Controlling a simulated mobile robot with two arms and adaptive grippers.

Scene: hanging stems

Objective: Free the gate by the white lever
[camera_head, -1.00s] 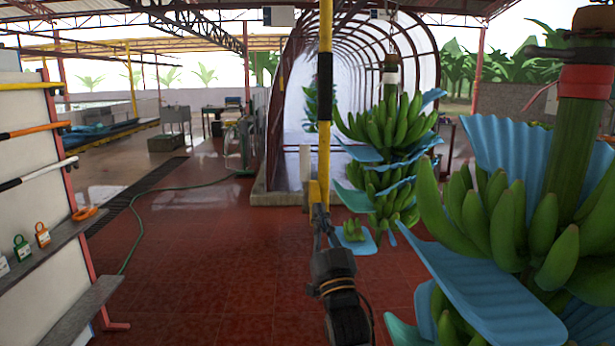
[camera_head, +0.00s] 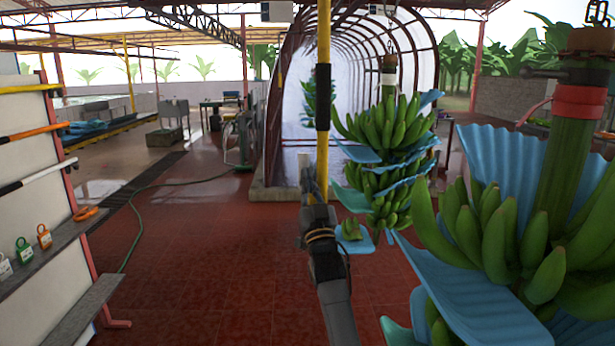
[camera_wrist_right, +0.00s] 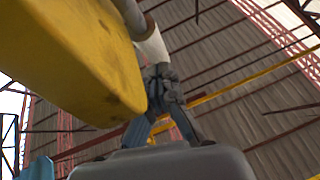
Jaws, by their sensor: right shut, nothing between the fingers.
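A yellow bar with a black band (camera_head: 323,95) stands upright in the middle of the head view. A small white piece (camera_head: 305,166), perhaps the white lever, shows just left of the bar's lower part. In the right wrist view a white lever (camera_wrist_right: 152,45) sticks out beside a large yellow block (camera_wrist_right: 70,55). My right gripper (camera_head: 310,186) is shut and empty at the bar's lower end. In the right wrist view its fingertips (camera_wrist_right: 160,75) are close to the lever's end; I cannot tell whether they touch. My left gripper is not in view.
Banana bunches with blue sheets hang at the right (camera_head: 540,220) and behind the bar (camera_head: 385,125). A wall rack (camera_head: 45,240) with coloured bars and padlocks stands at the left.

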